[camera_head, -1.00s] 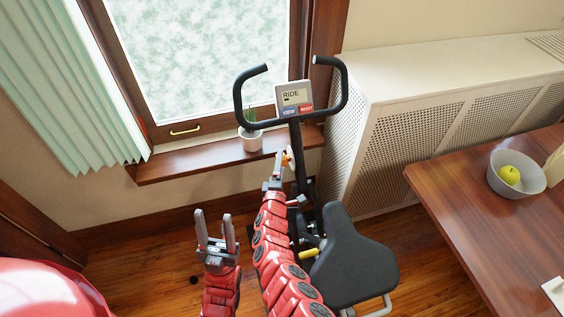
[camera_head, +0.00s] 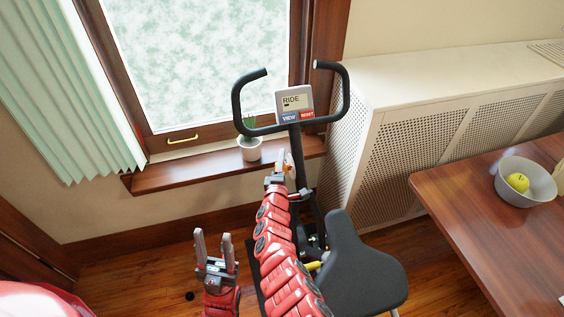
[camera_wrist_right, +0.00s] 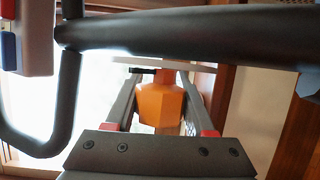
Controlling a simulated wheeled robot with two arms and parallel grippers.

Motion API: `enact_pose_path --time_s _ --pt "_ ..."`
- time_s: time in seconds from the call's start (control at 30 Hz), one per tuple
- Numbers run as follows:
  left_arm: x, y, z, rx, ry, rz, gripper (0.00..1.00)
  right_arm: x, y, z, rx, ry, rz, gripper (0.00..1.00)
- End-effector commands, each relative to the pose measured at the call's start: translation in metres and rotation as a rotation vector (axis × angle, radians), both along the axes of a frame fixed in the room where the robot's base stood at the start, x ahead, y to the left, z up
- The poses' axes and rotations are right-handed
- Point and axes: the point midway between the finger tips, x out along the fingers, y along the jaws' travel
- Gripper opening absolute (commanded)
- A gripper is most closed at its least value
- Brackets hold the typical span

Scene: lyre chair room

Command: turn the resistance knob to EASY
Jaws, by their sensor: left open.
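The exercise bike's console (camera_head: 294,102) reads RIDE, with VIEW and RESET labels below. The orange resistance knob (camera_head: 290,164) is on the bike's upright post, small and partly hidden by my right gripper in the head view. My right gripper (camera_head: 280,170) reaches up to it. In the right wrist view the orange knob (camera_wrist_right: 160,100) lies between the two fingers of my right gripper (camera_wrist_right: 160,82). I cannot tell whether both fingers press on it. No EASY marking is readable. My left gripper (camera_head: 215,248) is open and empty, low to the left of the bike.
The handlebars (camera_head: 240,105) arch above the knob, and a dark bar crosses the wrist view close by. The black saddle (camera_head: 355,265) is right of my right arm. A potted plant (camera_head: 249,150) stands on the windowsill (camera_head: 190,174). A table (camera_head: 470,215) is at right.

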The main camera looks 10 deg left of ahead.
Motion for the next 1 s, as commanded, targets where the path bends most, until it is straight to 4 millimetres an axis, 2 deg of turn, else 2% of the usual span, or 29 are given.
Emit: enact_pose_path --time_s 0.03,0.27,0.53,1.0 --pt "0.000 0.000 0.000 0.000 0.000 0.000 0.50 0.000 0.000 0.000 0.000 0.000 0.000 0.43" --pt "0.000 0.000 0.000 0.000 0.000 0.000 0.50 0.000 0.000 0.000 0.000 0.001 0.000 0.01" --pt "0.000 0.000 0.012 0.000 0.000 0.000 0.50 0.000 -0.001 0.003 -0.009 0.026 -0.001 0.00" --pt "0.000 0.000 0.077 0.000 0.000 0.000 0.50 -0.001 0.001 -0.001 -0.119 0.305 0.002 0.00"
